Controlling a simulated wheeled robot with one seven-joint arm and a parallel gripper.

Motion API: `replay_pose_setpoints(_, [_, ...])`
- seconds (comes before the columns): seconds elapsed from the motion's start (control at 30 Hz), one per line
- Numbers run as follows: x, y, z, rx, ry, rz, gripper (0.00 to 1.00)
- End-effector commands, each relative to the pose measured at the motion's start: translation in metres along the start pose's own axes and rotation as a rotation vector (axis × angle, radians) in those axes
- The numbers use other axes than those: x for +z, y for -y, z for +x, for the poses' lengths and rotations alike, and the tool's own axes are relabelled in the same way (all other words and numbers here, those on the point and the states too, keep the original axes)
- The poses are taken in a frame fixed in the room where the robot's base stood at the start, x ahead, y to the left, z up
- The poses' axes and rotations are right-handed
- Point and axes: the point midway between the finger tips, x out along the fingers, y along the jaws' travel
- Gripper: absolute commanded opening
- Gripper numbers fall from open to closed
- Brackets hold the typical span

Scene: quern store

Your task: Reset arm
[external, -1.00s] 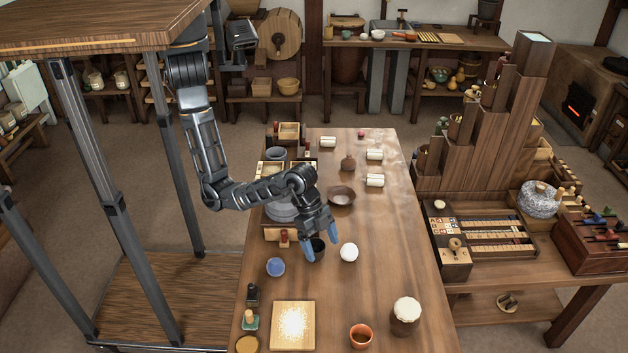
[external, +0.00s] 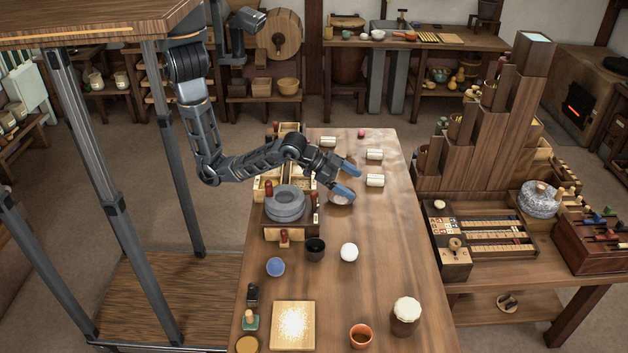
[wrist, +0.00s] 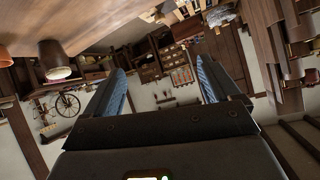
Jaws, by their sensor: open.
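My gripper (external: 347,178) is open and empty above the wooden table (external: 385,280), with its blue fingertips apart. In the external view it covers most of a brown bowl (external: 340,199). In the wrist view, my gripper (wrist: 162,85) shows two blue-padded fingers spread wide with nothing between them. That view is tilted and looks out across the room toward shelves and a wall.
A grey quern (external: 286,204), a black cup (external: 315,250), a blue bowl (external: 275,267) and a white ball (external: 349,252) stand nearby. An orange cup (external: 361,336) and a covered jar (external: 405,315) stand at the front. The table's right middle is clear.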

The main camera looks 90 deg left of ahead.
Motion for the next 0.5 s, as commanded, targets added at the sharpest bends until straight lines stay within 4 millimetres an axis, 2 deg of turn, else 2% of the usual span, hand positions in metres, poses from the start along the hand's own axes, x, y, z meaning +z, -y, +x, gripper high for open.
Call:
replay_pose_setpoints(0.03, [0.021, 0.018, -0.002, -0.026, -0.012, 0.022, 0.89])
replay_pose_setpoints(0.2, [0.069, 0.059, -0.023, -0.071, -0.077, 0.078, 0.89])
replay_pose_setpoints(0.37, [0.113, 0.081, -0.052, -0.086, -0.119, 0.104, 0.89])
replay_pose_setpoints(0.5, [0.151, 0.090, -0.085, -0.089, -0.145, 0.106, 0.89])
